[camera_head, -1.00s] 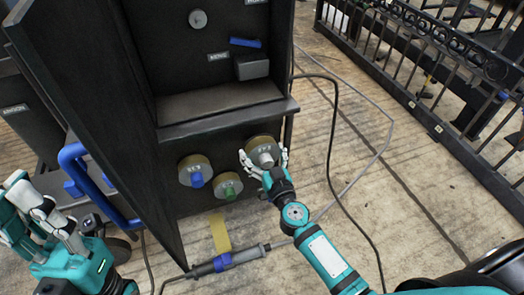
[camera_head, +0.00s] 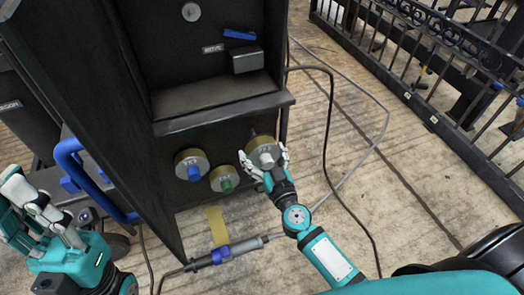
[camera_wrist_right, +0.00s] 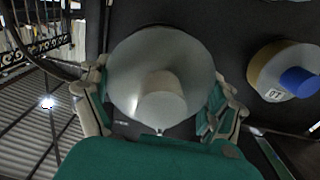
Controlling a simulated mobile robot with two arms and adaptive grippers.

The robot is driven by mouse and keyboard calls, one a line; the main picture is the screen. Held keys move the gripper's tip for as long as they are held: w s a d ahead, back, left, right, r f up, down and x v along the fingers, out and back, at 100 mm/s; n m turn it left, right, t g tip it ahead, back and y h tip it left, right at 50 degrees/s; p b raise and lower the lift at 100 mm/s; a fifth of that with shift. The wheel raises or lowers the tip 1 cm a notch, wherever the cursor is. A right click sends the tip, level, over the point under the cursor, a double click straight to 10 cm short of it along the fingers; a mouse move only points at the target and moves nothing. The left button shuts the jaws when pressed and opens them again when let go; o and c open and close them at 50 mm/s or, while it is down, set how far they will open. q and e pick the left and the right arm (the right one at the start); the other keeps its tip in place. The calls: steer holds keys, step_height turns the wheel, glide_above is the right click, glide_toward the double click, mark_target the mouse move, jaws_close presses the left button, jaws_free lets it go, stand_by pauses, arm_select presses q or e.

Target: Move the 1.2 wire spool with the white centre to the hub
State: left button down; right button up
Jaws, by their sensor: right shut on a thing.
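The wire spool with the white centre (camera_head: 266,157) is in my right gripper (camera_head: 264,163), at the right end of the cabinet's lower front panel. The gripper's fingers are closed around its sides. In the right wrist view the spool's grey face and pale centre (camera_wrist_right: 160,97) lie between the fingers (camera_wrist_right: 160,112). A dark peg shows just behind the spool's upper edge; whether they touch is unclear. A round grey disc (camera_head: 191,12), possibly the hub, is high on the cabinet's back panel. My left gripper (camera_head: 35,205) is empty at the left, fingers apart.
A dark cable and a grey cable run over the floor right of the cabinet (camera_head: 95,90). A black fence (camera_head: 430,70) stands farther right.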

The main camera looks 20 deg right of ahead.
steer(key=shift+s+r, duration=0.2)
steer(key=shift+s, duration=0.4)
steer(key=shift+s, duration=0.2)
stand_by(1.1)
